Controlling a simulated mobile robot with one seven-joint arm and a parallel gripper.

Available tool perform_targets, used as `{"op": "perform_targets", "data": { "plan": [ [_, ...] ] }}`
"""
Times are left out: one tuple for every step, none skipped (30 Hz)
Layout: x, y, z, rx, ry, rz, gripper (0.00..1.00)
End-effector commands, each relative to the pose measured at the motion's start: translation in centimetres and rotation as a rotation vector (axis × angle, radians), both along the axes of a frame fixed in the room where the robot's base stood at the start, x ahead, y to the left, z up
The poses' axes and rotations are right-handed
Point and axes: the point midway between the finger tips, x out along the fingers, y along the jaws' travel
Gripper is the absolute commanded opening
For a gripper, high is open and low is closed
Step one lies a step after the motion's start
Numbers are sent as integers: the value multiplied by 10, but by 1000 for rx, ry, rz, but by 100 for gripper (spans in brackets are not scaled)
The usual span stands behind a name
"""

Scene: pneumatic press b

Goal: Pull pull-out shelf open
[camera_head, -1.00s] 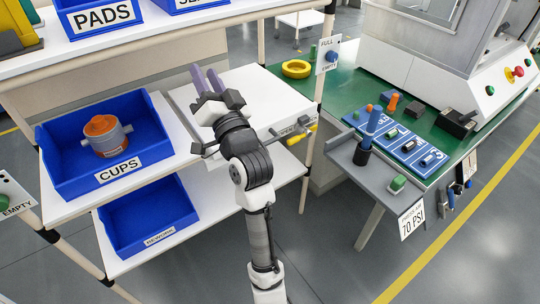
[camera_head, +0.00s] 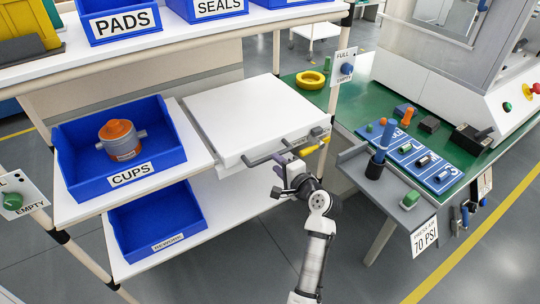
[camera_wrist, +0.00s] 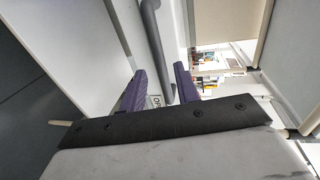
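The pull-out shelf (camera_head: 250,108) is a white flat slab in the rack, right of the CUPS bin. A grey bar handle (camera_head: 258,160) runs along its front edge. In the wrist view the handle (camera_wrist: 152,30) is a grey bar passing between the finger tips. My gripper (camera_head: 281,165) is in front of the shelf at the handle. In the wrist view my gripper (camera_wrist: 160,75) has two purple fingers apart, with gaps to the bar. Contact with the bar cannot be told. The arm hides part of the shelf's front.
A blue CUPS bin (camera_head: 68,165) holding an orange-topped part stands left of the shelf. Another blue bin (camera_head: 120,238) sits below. A rack post (camera_head: 330,105) and a yellow item (camera_head: 316,144) are near the shelf's right end. A green-topped workbench (camera_head: 350,85) is to the right. Floor is clear in front.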

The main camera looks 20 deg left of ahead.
Motion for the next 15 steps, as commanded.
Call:
{"op": "perform_targets", "data": {
  "plan": [
    [7, 9, 0, -1, 1, 2, 32],
    [10, 13, -1, 0, 0, 2, 32],
    [14, 18, -3, -1, 1, 2, 32],
    [16, 22, -4, 0, 0, 2, 32],
    [20, 25, -4, 0, 0, 1, 32],
    [23, 28, -6, 1, 0, 1, 32],
    [24, 31, -7, 0, 0, 1, 32],
    [26, 33, -8, 0, 0, 1, 32],
    [28, 36, -8, 0, -1, 0, 32],
    [29, 37, -8, 0, -1, 0, 32],
    [30, 39, -9, 0, -1, 0, 32],
    [31, 40, -10, -1, -1, 0, 32],
    [32, 40, -10, -1, -2, -1, 32],
    [32, 40, -10, -1, -2, -1, 32],
    [32, 41, -10, -1, -2, -1, 32]
  ]
}}
